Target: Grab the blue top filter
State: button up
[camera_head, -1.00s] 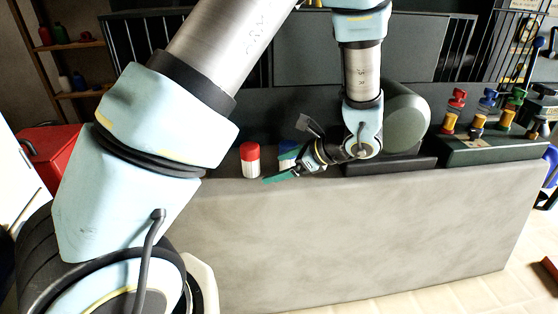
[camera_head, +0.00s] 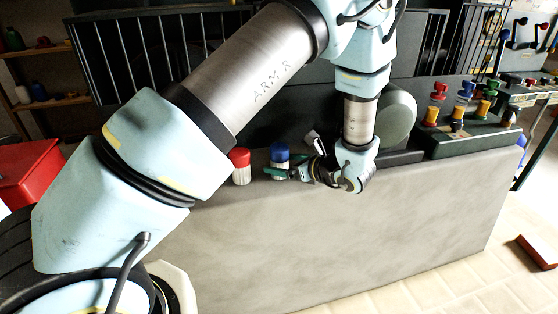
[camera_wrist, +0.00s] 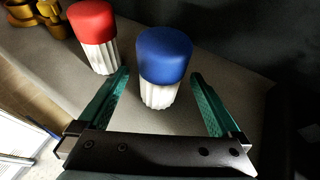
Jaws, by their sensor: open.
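The filter with the blue top (camera_head: 279,153) stands upright on the grey counter, with a white ribbed body below its blue cap. In the wrist view the blue top filter (camera_wrist: 164,56) stands just ahead of my gripper, between the lines of its two fingers. My gripper (camera_wrist: 160,88) is open, with one green finger on each side of the filter's white lower part, and gaps show on both sides. In the head view my gripper (camera_head: 290,174) reaches in from the right, and its green fingers partly cover the filter's base.
A red-topped filter (camera_head: 241,166) stands left of the blue one; it also shows in the wrist view (camera_wrist: 96,35). Brass-coloured parts (camera_wrist: 38,15) lie beyond it. Coloured valves (camera_head: 461,104) stand at right, and a dark wall rises behind the counter (camera_head: 340,235).

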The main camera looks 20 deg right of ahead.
aim_at(273, 159)
jog(key=x, duration=0.2)
jog(key=r+p+x, duration=0.1)
jog(key=shift+w+a+f, duration=0.2)
jog(key=shift+w, duration=0.25)
jog(key=shift+w+a+f, duration=0.15)
jog(key=shift+w+f, duration=0.15)
jog(key=shift+w, duration=0.15)
jog(key=shift+c, duration=0.3)
jog(key=c, duration=1.4)
jog(key=shift+r, duration=0.15)
